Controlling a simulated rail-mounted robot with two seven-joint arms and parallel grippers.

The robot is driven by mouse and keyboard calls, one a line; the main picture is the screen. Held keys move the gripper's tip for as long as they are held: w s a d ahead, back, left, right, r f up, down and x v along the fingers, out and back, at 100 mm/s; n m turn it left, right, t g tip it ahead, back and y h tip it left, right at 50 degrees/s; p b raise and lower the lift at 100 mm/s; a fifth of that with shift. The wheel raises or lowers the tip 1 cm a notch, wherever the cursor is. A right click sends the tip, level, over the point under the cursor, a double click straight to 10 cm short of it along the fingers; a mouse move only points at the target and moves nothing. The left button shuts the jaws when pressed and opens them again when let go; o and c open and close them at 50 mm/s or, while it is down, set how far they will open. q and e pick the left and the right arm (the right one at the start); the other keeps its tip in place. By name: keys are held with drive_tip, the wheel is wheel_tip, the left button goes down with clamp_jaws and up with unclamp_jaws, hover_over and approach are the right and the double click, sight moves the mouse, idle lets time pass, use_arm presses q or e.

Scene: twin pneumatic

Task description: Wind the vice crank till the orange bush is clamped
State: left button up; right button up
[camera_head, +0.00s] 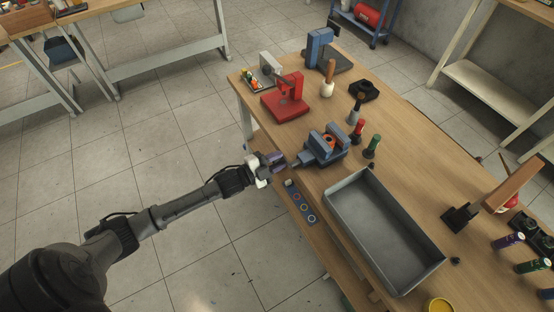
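The blue vice (316,154) stands at the near left edge of the wooden workbench. The orange bush (328,140) shows as a small orange spot at the vice's jaws. Whether the jaws touch it is too small to tell. The crank side of the vice faces left, toward my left gripper, and the crank itself is hard to make out. My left gripper (279,163) is at the bench edge, just left of the vice. Its finger gap and any hold on the crank cannot be made out. My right gripper is not in view.
A grey metal tray (432,249) lies right of the vice. Red and green-handled tools (372,146) stand close behind it. A red press (286,101) and a blue device (319,45) stand farther back. A strip with rings (302,204) lies below the vice.

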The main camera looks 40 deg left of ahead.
use_arm(q)
drive_tip(key=shift+r, duration=0.1)
clamp_jaws()
drive_tip(key=shift+d+n+p, duration=0.1)
drive_tip(key=shift+n+p, duration=0.5)
drive_tip(key=shift+p, duration=0.2)
drive_tip(key=shift+n+p, duration=0.3)
drive_tip(key=shift+n, duration=0.2)
drive_tip(key=shift+d+f+n, duration=0.15)
drive_tip(key=shift+f+n, duration=0.25)
drive_tip(key=shift+f, duration=0.05)
drive_tip(key=shift+o, duration=0.6)
unclamp_jaws()
drive_tip(key=o, duration=0.3)
